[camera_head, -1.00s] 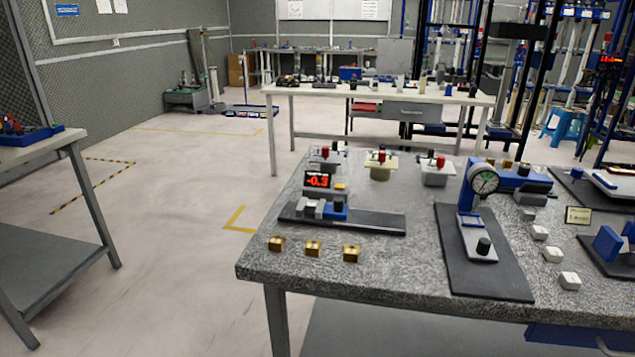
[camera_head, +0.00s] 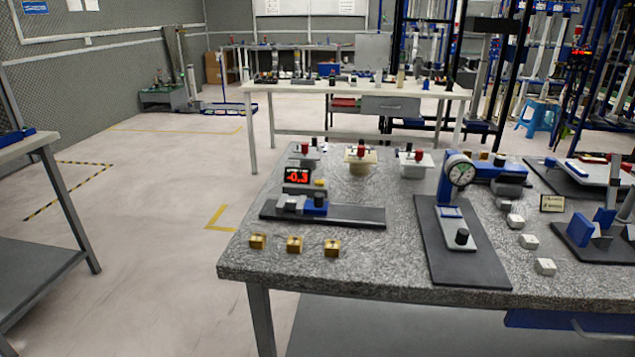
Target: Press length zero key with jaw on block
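A length gauge stands on the granite-topped table. Its dark base (camera_head: 350,214) carries a small display (camera_head: 297,176) with red digits that appear to read -0.3. A small yellow key (camera_head: 320,183) sits just right of the display. Below it is a blue jaw block with a black knob (camera_head: 318,202), beside a grey block-like part (camera_head: 289,203); I cannot tell whether they touch. Three brass blocks, the left (camera_head: 257,241), the middle (camera_head: 294,244) and the right (camera_head: 332,247), lie in a row in front of the gauge. Neither gripper is in view.
A dial gauge (camera_head: 460,172) on a dark plate stands right of the length gauge. Several white blocks (camera_head: 545,266) lie further right. The granite table's (camera_head: 380,275) front left corner is bare. Open floor (camera_head: 150,240) lies to the left, with another table (camera_head: 45,142) at the left edge.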

